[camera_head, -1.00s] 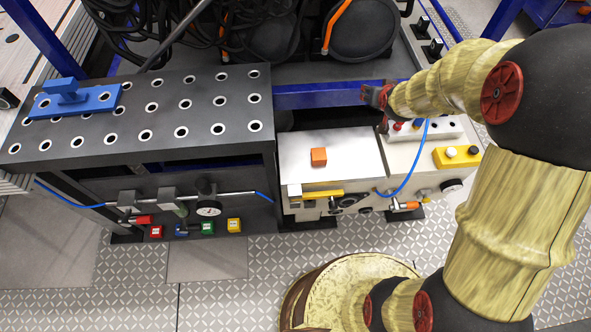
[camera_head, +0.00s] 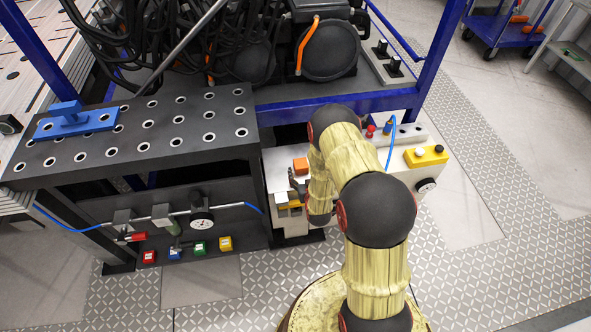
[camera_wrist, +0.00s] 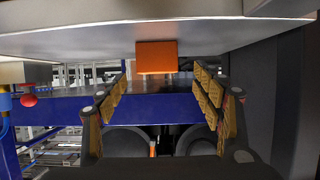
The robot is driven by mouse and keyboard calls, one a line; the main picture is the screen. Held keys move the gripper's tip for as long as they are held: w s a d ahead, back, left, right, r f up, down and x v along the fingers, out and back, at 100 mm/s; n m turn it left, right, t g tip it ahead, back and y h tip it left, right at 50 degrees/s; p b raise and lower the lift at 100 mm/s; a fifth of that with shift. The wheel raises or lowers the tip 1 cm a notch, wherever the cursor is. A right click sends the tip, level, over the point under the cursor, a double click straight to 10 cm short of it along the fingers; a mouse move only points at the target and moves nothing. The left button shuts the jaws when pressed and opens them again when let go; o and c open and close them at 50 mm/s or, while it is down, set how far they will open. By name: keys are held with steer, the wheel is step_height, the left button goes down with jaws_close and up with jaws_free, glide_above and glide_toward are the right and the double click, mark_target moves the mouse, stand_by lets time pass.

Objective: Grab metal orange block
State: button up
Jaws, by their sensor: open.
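The orange metal block (camera_head: 301,165) is a small cube on the light metal top of the cabinet (camera_head: 277,160). In the wrist view, which looks upside down, the block (camera_wrist: 157,57) rests against the pale surface at the top of the picture. My gripper (camera_wrist: 162,85) is open, with one padded finger on each side of the block's line. The block appears centred just beyond or level with the fingertips; I cannot tell whether they touch it. In the head view my gripper (camera_head: 296,184) is partly hidden by my arm, on the near side of the block.
A black perforated table (camera_head: 150,130) with a blue fixture (camera_head: 75,122) stands left of the cabinet. A yellow button box (camera_head: 426,156) lies at the right. A blue frame beam (camera_head: 340,104) runs behind. A blue hose (camera_head: 391,140) and a gauge (camera_head: 425,186) are near.

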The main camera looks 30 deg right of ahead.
mark_target(302, 168)
steer(key=b+x, duration=0.2)
steer(key=x, duration=0.4)
steer(key=shift+w+d+f, duration=0.25)
steer(key=shift+w, duration=0.05)
steer(key=shift+c, duration=0.7)
steer(key=c, duration=1.5)
steer(key=shift+r, duration=0.1)
